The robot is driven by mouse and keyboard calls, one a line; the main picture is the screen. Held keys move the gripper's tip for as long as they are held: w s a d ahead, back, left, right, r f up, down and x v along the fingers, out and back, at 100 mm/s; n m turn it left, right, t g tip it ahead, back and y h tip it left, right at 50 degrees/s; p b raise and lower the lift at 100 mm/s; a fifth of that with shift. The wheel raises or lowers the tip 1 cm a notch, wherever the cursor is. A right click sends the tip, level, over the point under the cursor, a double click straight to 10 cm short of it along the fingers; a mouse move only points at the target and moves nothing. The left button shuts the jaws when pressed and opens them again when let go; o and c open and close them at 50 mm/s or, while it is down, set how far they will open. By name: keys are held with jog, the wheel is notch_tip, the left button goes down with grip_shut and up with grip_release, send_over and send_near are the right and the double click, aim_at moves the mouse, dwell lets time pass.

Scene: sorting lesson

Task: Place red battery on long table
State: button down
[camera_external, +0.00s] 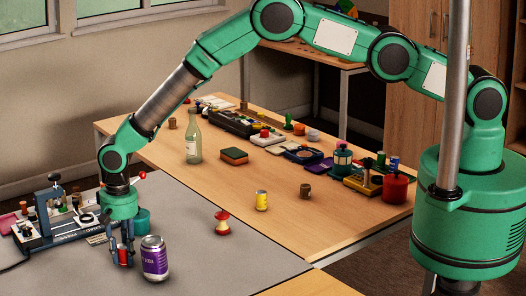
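My gripper (122,256) points down over the grey-topped table (215,270) at the lower left. Its fingers are on both sides of a small red cylinder, which looks like the red battery (123,257), and appear closed on it. The fingers hide part of it, and I cannot tell whether its bottom touches the grey top. The long table (300,235) has a light wood top and stretches from the right front to the back left, beyond the grey top.
A purple soda can (155,258) stands just right of my gripper. A red apple core (222,222) is on the grey top.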

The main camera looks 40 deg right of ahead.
aim_at(124, 245)
jog(key=shift+r, duration=0.2)
jog(key=shift+r, duration=1.55)
jog(key=shift+s+d+r, duration=0.1)
jog(key=shift+s+d, duration=0.1)
jog(key=shift+d, duration=0.05)
jog(key=s+d, duration=0.3)
jog(key=d, duration=0.1)
jog(key=s+d+r+p, duration=0.1)
jog(key=s+d, duration=0.2)
jog(key=d, duration=0.1)
jog(key=s+d, duration=0.3)
jog(key=d, duration=0.1)
jog(key=shift+s+d+r, duration=0.1)
jog(key=shift+d+r, duration=0.05)
jog(key=shift+r, duration=0.05)
jog(key=w+d+r, duration=0.1)
jog(key=w+d, duration=0.5)
jog(key=d, duration=0.4)
jog(key=w+d+r+b, duration=0.1)
jog(key=w+d, duration=0.5)
jog(key=d, duration=0.4)
jog(key=w+d+r, duration=0.2)
jog(key=w+d, duration=0.4)
jog(key=d, duration=0.3)
jog(key=w+d+r+n+b, duration=0.1)
jog(key=d+r+b, duration=0.1)
jog(key=d, duration=3.1)
jog(key=shift+w+r+n, duration=0.2)
jog(key=shift+r+n, duration=0.2)
jog(key=shift+r, duration=0.05)
